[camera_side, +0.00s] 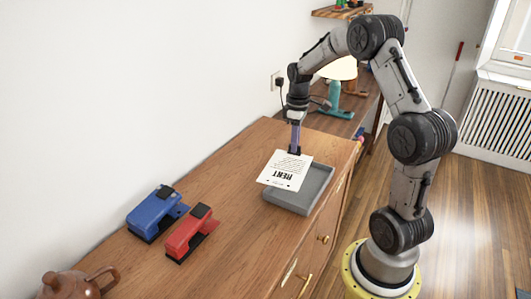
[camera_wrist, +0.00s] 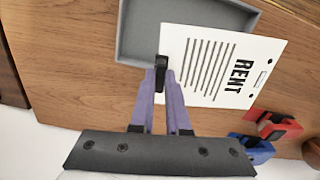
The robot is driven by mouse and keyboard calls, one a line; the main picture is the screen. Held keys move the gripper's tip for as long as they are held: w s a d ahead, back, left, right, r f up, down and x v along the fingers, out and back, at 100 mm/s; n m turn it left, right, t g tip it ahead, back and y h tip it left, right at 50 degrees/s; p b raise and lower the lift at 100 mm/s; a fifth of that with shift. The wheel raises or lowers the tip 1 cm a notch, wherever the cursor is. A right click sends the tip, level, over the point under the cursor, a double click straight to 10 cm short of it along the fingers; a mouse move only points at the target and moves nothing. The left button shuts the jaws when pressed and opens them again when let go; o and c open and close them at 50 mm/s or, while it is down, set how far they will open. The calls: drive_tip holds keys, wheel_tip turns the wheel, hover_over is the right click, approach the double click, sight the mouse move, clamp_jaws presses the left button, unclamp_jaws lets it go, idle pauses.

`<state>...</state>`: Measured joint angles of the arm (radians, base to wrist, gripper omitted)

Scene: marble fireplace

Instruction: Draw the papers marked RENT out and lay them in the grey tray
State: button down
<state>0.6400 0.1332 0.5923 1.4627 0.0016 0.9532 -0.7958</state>
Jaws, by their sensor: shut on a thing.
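The white papers marked RENT (camera_side: 284,173) hang from my gripper (camera_side: 294,151) above the left part of the grey tray (camera_side: 309,199). In the wrist view the papers (camera_wrist: 215,65) are held at one edge by the fingertips of my gripper (camera_wrist: 162,68), with the word RENT at the far side. The grey tray (camera_wrist: 136,35) lies behind the papers and is partly hidden by them. I see nothing lying in the bare part of the tray. I cannot tell whether the papers touch its rim.
A blue hole punch (camera_side: 156,212) and a red one (camera_side: 191,235) stand to the left on the wooden cabinet (camera_side: 235,200). A brown teapot (camera_side: 75,284) is at the front left corner. A lamp with a teal base (camera_side: 334,98) stands behind. Bare wood lies between the punches and the tray.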

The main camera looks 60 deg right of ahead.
drive_tip(key=s+d+m, duration=0.2)
drive_tip(key=s+d, duration=0.2)
drive_tip(key=d, duration=0.1)
drive_tip(key=shift+s+f, duration=0.1)
drive_tip(key=shift+f, duration=4)
drive_tip(key=c, duration=0.8)
unclamp_jaws()
drive_tip(key=shift+r, duration=4)
drive_tip(key=shift+a, duration=0.1)
